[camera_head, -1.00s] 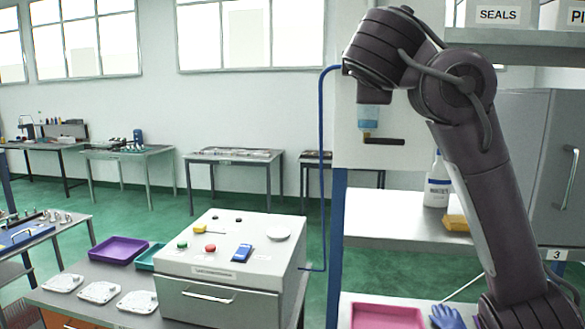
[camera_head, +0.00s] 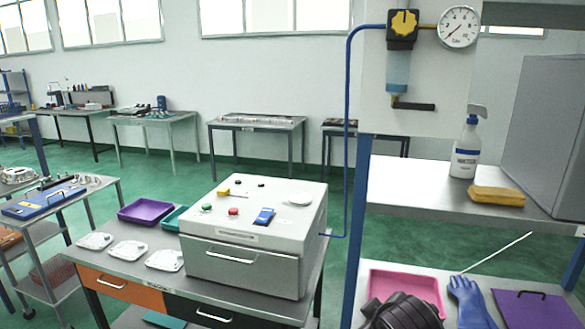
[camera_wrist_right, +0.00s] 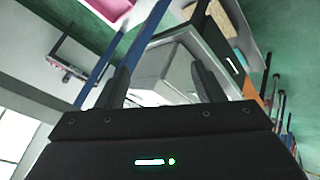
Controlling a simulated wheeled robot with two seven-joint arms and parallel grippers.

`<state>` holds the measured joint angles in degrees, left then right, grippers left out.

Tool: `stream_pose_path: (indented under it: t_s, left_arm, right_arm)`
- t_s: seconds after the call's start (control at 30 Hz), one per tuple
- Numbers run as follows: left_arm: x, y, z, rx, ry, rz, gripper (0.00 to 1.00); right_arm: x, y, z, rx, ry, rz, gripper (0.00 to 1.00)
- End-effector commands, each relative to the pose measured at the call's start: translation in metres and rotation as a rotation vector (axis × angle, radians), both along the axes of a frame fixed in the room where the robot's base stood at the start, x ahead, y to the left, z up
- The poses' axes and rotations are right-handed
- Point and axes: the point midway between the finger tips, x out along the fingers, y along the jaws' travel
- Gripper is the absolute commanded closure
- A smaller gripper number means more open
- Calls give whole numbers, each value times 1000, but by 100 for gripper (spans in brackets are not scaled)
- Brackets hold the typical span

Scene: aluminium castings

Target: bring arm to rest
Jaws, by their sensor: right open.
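My right gripper (camera_wrist_right: 160,85) shows in the right wrist view with its two dark fingers spread apart and nothing between them. Behind the fingers, the grey box with a drawer (camera_wrist_right: 165,75) and the blue post show at a tilt. In the head view only a dark rounded part of my own arm shows at the bottom edge, in front of the pink tray (camera_head: 425,288). My right gripper is not in the head view. My left gripper is in neither view.
The grey box (camera_head: 255,235) stands on a bench beside white castings (camera_head: 130,252) and a purple tray (camera_head: 145,210). A blue-framed shelf at right holds a spray bottle (camera_head: 467,145), a yellow sponge (camera_head: 497,196) and a blue glove (camera_head: 468,300). Green floor lies open behind.

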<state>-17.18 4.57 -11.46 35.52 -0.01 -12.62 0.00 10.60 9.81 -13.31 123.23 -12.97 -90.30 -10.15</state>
Motion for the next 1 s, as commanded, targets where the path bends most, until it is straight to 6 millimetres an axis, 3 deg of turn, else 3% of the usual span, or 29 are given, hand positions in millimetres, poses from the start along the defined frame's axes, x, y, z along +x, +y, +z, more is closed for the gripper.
stream_pose_path:
  t_s: [0.03,0.1,0.3,0.7,0.77,1.0]
  left_arm:
    - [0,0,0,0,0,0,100]
    - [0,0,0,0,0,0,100]
    - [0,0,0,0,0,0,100]
    - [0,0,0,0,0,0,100]
    - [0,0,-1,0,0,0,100]
    - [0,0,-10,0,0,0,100]
  right_arm:
    - [-20,-2,-22,36,47,-29,38]
    - [-45,-6,-46,85,103,-78,38]
    - [-116,-18,-95,197,247,-222,38]
    - [-207,-35,-132,292,414,-421,38]
    - [-216,-36,-138,300,432,-444,38]
    - [-197,-33,-218,290,451,-439,38]
